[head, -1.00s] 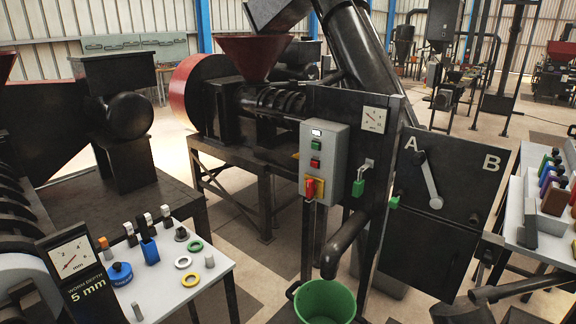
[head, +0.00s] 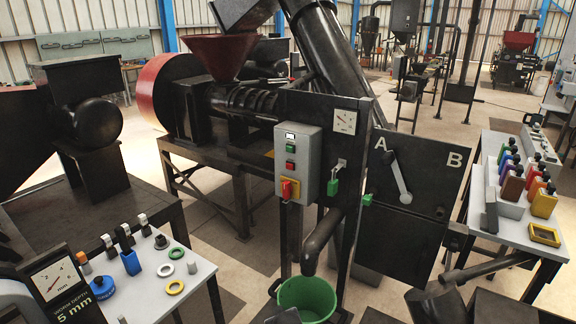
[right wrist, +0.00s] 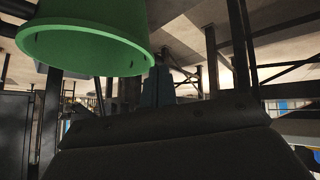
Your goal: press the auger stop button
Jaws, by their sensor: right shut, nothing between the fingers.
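The grey control box (head: 298,165) on the dark machine post carries a small display (head: 290,136), a green button (head: 291,148), a red button (head: 290,164) and a red-and-yellow switch (head: 290,189). Their labels are too small to read, so no word marks the auger stop. In the right wrist view, the fingers of my right gripper (right wrist: 158,87) look shut and empty, dark and partly hidden behind a dark surface. A green bucket (right wrist: 85,40) is close by in that view. The box is not recognisable there. My left gripper is not in view.
The green bucket (head: 307,300) stands under a dark spout (head: 318,242), below the box. A green padlock (head: 333,186) hangs right of the box. A lever panel (head: 412,170) marked A and B stands further right. Tables with small parts flank both sides.

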